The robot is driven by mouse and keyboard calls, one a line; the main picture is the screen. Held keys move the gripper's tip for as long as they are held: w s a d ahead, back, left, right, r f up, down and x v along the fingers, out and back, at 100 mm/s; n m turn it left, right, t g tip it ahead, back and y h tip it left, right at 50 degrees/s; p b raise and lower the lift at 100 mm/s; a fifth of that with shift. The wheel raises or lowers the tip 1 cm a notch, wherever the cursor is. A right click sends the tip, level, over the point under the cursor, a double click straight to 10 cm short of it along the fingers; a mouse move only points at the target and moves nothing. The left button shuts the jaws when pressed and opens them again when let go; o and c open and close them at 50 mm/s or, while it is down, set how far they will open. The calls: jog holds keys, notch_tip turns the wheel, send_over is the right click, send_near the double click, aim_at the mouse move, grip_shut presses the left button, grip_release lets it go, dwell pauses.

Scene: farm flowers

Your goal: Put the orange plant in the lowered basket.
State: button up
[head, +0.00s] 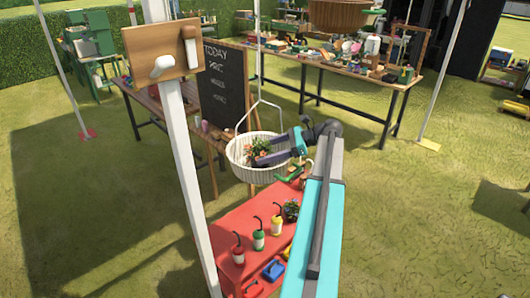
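The orange plant (263,144), with orange flowers and green leaves, shows inside the outline of the white basket's rim. The white basket (246,173) hangs low from a thin wire frame, above the far end of the red table. My gripper (263,160) reaches from the right over the basket's rim, at the plant's lower right. Its fingers are small and partly merge with the plant and basket, so I cannot tell if they hold the plant. The plant's base is hidden, and whether it rests on the basket floor is unclear.
A brown basket (337,14) hangs higher at the top. A wooden board (162,52) with two handles sits on a white post. A chalkboard (222,88) stands behind.

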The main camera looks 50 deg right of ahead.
jog(key=shift+r, duration=0.1)
dwell(0.3)
jog(key=b+v, duration=0.4)
jog(key=v, duration=0.8)
jog(key=shift+r+b, duration=0.15)
jog(key=shift+b, duration=0.25)
jog(key=shift+s+a, duration=0.1)
dwell(0.3)
